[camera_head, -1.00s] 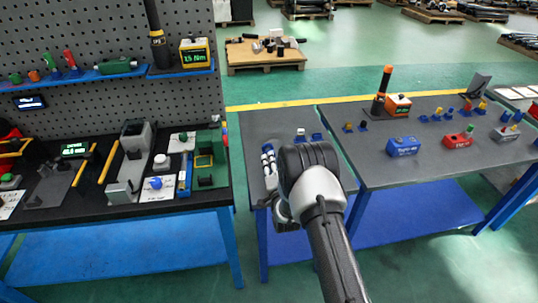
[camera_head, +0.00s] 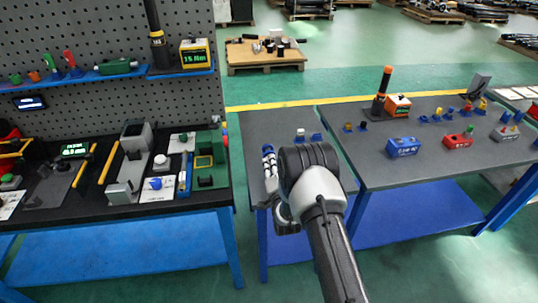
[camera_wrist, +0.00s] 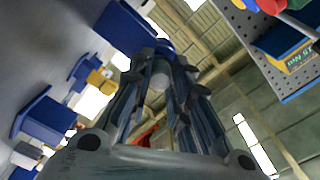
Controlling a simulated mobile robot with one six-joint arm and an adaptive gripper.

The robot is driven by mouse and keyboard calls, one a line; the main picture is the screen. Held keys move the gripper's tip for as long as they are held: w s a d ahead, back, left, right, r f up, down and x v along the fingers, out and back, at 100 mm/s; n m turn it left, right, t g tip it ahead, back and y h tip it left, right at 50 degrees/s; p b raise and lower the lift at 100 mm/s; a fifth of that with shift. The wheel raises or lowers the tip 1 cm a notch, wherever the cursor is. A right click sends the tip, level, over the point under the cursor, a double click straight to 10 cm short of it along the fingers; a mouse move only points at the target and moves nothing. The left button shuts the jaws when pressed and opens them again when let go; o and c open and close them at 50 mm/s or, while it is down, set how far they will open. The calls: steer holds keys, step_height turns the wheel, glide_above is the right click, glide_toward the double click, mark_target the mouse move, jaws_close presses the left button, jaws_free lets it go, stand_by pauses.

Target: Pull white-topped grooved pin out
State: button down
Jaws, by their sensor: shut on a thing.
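In the wrist view my gripper (camera_wrist: 165,72) has its dark fingers closed around a pale, round-ended thing, which I take to be the white-topped grooved pin (camera_wrist: 160,78). Its grooves are hidden by the fingers. A blue part (camera_wrist: 165,49) shows just beyond the fingertips; I cannot tell whether the pin touches it.
A small white-topped piece (camera_head: 300,134) and a blue block (camera_head: 317,137) stand behind my wrist. The right table carries a blue box (camera_head: 403,147) and a red box (camera_head: 458,141). The left bench (camera_head: 110,213) is crowded. The grey table's back left (camera_head: 262,124) is clear.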

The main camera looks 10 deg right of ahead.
steer(key=shift+s+p, duration=0.85)
steer(key=shift+s, duration=3.8)
